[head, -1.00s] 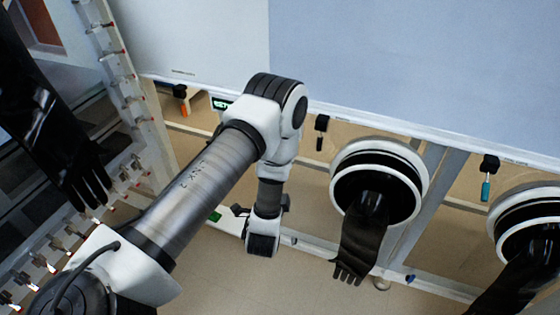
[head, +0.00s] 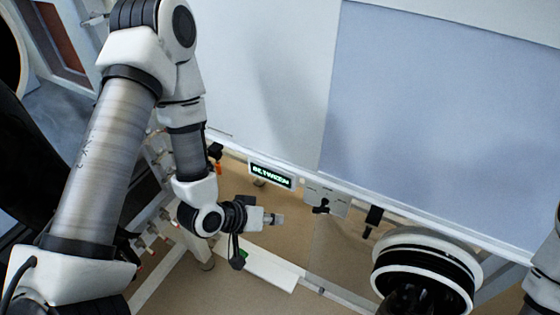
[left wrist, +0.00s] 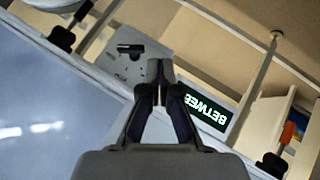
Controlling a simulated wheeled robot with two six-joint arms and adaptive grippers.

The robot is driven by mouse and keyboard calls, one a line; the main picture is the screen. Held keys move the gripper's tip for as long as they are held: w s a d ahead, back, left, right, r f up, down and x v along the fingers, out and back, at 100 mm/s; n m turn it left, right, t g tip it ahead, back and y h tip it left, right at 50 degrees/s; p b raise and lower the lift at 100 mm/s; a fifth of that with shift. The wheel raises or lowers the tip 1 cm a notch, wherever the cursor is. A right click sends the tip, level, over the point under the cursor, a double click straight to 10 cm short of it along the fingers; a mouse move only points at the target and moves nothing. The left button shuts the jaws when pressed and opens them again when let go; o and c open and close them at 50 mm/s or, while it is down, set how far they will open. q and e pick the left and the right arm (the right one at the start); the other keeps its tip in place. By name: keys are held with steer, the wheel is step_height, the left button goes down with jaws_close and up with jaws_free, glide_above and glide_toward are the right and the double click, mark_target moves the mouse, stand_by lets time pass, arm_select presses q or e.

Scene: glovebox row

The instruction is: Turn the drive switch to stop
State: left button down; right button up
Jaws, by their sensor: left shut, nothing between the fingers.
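The drive switch is a black handle (head: 322,206) on a grey plate (head: 341,199) along the front rail in the head view. The plate also shows in the left wrist view (left wrist: 150,57), with the black handle (left wrist: 130,49) near its upper part. A small display (head: 271,175) left of the plate shows green letters that read BETWEEN. In the left wrist view the display (left wrist: 212,116) is partly hidden by a finger. My left gripper (head: 277,219) is shut and empty, left of the plate and apart from the handle. My right gripper is out of view.
A round white-and-black glove port (head: 428,262) stands right of the plate. A black clip (head: 373,217) hangs between them. An orange-handled tool (head: 218,167) hangs left of the display. A black glove (head: 35,180) fills the left edge.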

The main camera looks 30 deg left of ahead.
mark_target(321, 210)
arm_select(q)
step_height(321, 210, up, 7)
steer(key=w+t+p, duration=0.1)
steer(key=w+p, duration=0.1)
steer(key=s+f+b+x, duration=0.1)
steer(key=b+x, duration=0.3)
steer(key=x, duration=0.8)
steer(key=shift+s+d+f, duration=0.3)
steer(key=shift+d+f, duration=0.1)
steer(key=shift+f, duration=0.05)
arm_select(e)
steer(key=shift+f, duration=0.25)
